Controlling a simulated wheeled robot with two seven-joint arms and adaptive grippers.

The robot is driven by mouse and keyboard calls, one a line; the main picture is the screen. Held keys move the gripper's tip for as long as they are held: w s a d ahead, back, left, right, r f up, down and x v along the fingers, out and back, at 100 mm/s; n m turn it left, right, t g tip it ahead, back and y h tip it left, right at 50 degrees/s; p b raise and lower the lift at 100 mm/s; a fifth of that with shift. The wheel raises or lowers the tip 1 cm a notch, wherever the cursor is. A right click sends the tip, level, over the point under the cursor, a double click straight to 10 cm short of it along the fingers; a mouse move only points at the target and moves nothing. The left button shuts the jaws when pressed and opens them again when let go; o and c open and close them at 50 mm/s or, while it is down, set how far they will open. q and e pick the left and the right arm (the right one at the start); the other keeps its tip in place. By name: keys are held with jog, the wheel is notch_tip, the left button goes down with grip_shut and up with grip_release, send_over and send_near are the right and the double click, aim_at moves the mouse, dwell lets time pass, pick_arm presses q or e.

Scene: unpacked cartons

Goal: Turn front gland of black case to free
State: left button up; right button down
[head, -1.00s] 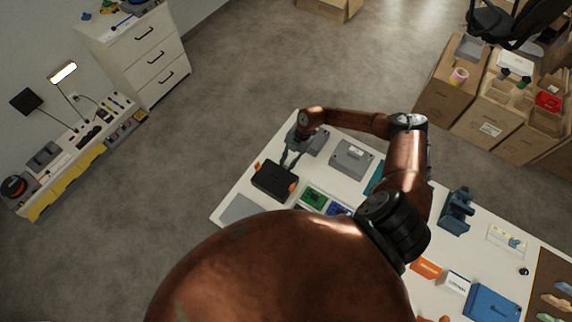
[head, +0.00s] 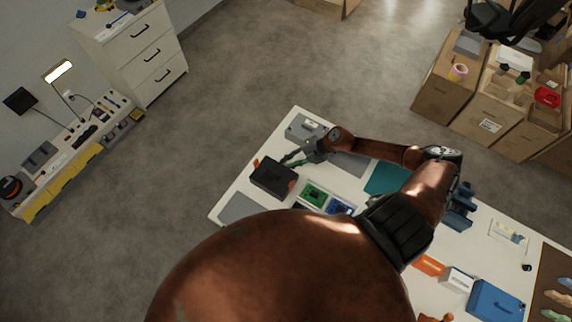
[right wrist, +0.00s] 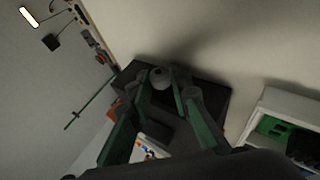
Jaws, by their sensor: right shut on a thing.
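The black case (head: 273,174) lies on the white table and has an orange piece at its left end and another at its right end. In the right wrist view the case (right wrist: 208,98) is dark, and a round grey gland (right wrist: 158,76) stands at its near side. My right gripper (head: 287,161) reaches the case's far edge from the right. In the right wrist view its green-and-grey fingers (right wrist: 162,86) are shut on this gland, one on each side. The gland's turn position cannot be read. My left gripper is not in view.
A grey box (head: 304,128) stands behind the case, and a grey mat (head: 247,209) lies in front of it. A green board (head: 314,194) in a tray is to the right. My right forearm passes over the table's far side.

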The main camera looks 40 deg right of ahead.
jog(key=shift+s+d+f+b, duration=0.2)
jog(key=shift+d+f+b, duration=0.05)
jog(key=shift+b, duration=0.05)
jog(key=c, duration=1.9)
grip_release()
jog(key=shift+o, duration=0.7)
jog(key=shift+r+t, duration=0.1)
jog(key=shift+t, duration=0.2)
jog(key=shift+w+a, duration=0.1)
jog(key=shift+a, duration=0.05)
jog(key=shift+v, duration=4.05)
jog(key=shift+w, duration=0.1)
